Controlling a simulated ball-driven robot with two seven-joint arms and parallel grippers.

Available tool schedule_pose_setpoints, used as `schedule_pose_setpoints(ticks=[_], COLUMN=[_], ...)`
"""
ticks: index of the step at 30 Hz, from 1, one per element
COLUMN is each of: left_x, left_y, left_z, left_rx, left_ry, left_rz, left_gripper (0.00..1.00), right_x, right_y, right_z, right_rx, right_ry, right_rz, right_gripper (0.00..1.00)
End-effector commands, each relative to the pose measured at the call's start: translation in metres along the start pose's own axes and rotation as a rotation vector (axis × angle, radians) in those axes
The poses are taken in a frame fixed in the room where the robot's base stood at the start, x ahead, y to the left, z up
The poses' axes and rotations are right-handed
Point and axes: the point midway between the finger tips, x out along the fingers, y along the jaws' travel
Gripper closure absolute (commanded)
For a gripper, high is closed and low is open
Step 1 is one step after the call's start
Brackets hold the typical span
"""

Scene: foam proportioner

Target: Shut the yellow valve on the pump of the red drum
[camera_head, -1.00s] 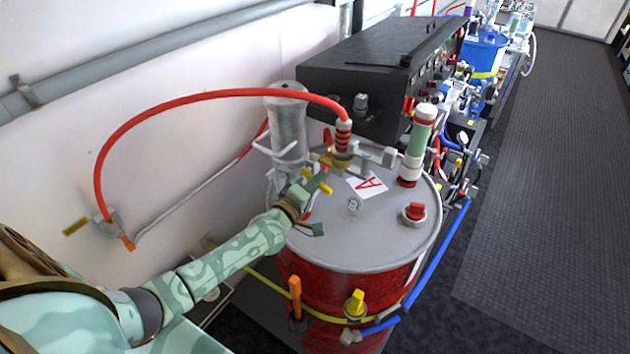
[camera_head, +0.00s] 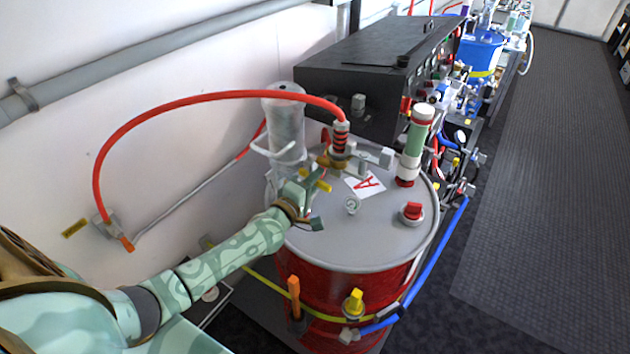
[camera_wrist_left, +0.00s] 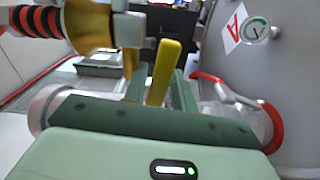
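The red drum (camera_head: 335,295) stands centre in the head view, with a grey lid (camera_head: 375,235). The pump (camera_head: 285,135) is a grey cylinder at the lid's back left, with a brass fitting under a red hose. The yellow valve handle (camera_head: 324,186) shows partly behind my left gripper (camera_head: 313,182), which reaches in from the left. In the left wrist view the yellow handle (camera_wrist_left: 164,72) stands tilted between the fingers of my left gripper (camera_wrist_left: 158,88). The fingers are apart, with a gap on the handle's left; the right finger is close to it. Contact there is unclear. My right gripper is out of view.
The red hose (camera_head: 200,98) arches from the pump to the wall. A green-and-white cylinder (camera_head: 415,145), a red knob (camera_head: 412,211) and a small gauge (camera_head: 352,204) stand on the lid. A black cabinet (camera_head: 375,65) is behind. The floor at right (camera_head: 560,200) is clear.

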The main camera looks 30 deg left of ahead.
Motion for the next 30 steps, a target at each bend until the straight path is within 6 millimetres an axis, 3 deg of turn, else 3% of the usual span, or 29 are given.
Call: schedule_pose_setpoints(ticks=[11,14,24,30], left_x=[-0.009,-0.027,-0.118,-0.153], left_y=[0.000,0.000,-0.002,-0.002], left_z=[0.000,0.000,0.000,0.000], left_rx=[0.001,0.001,0.002,0.001], left_ry=[-0.001,-0.001,-0.002,-0.001], left_rz=[-0.001,-0.003,-0.004,-0.003], left_gripper=[0.74,0.74,0.74,0.74], right_x=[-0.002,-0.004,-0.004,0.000], right_y=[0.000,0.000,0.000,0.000], right_z=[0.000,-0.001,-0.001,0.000], right_rx=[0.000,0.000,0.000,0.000], right_ry=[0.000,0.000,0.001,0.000], right_rz=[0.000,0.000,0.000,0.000], right_gripper=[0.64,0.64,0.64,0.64])
